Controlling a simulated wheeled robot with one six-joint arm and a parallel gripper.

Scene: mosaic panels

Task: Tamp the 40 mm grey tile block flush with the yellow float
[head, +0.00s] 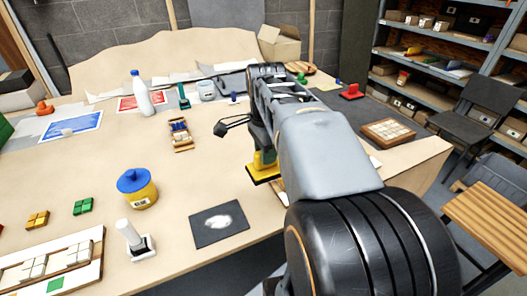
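The yellow float (263,168) is in the middle of the head view, at the lower end of my arm. My gripper (261,150) is small and dark here and appears shut on the float's upper part; the arm hides much of the grip. A pale panel edge (280,185) shows beside and below the float, mostly hidden by my arm. I cannot tell whether the float touches it. Light grey tile blocks (70,253) sit in a white-edged panel at the lower left. I cannot tell which block is the 40 mm one.
A yellow jar with blue lid (140,195), a white-handled tool (133,240), a dark mat with white powder (219,224) and green tile blocks (83,206) stand on the left. A tile tray (388,132) lies at right. The table between jar and float is mostly clear.

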